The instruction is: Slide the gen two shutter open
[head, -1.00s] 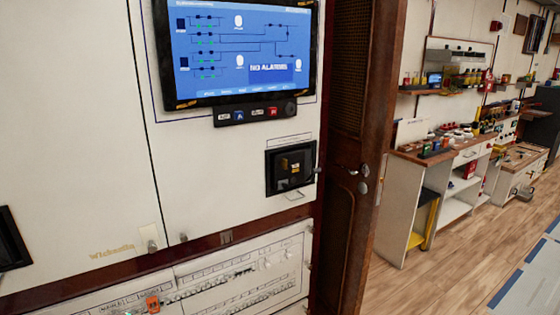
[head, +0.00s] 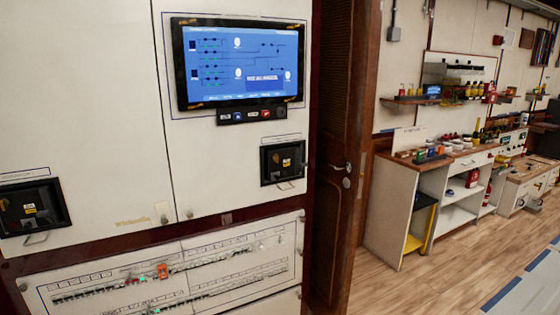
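Two black framed units are set in the cream cabinet. One unit (head: 270,178) is on the right door below the screen, with a dark recess, a small yellow label and a thin handle at its lower edge. The other unit (head: 58,208) is at the far left, with a similar recess, yellow label and handle. Their name labels are too small to read, so I cannot tell which is gen two, or whether either shutter is open. My gripper is not in view.
A blue lit screen (head: 240,60) hangs above the right unit. A panel of breaker rows (head: 180,255), with one orange piece (head: 162,271), lies below. A brown door (head: 335,170) stands to the right. Beyond it are a workbench (head: 402,195) and free wooden floor (head: 420,285).

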